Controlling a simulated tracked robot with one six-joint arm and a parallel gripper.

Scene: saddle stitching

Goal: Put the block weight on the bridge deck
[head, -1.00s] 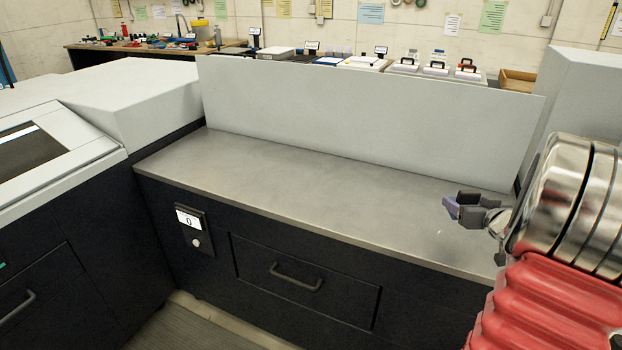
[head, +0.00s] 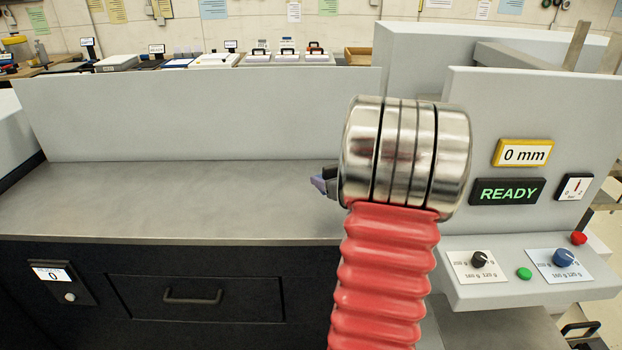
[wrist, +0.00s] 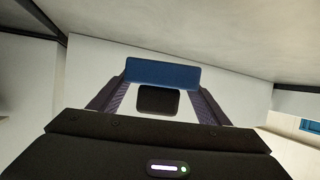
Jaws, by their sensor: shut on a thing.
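My gripper (wrist: 160,92) is shut on a blue block (wrist: 162,73), which I take to be the block weight. In the wrist view the block spans the tips of the two dark fingers. A long, flat grey deck (head: 170,200), likely the bridge deck, runs between the machine units. It is bare where I see it. The held block appears near its right part; I cannot tell its height above it.
A tall grey back panel (head: 200,115) stands behind the deck. At right is a control unit with a READY display (head: 507,191), knobs and buttons. A drawer (head: 196,298) and a small counter display (head: 57,274) are in the dark front below the deck.

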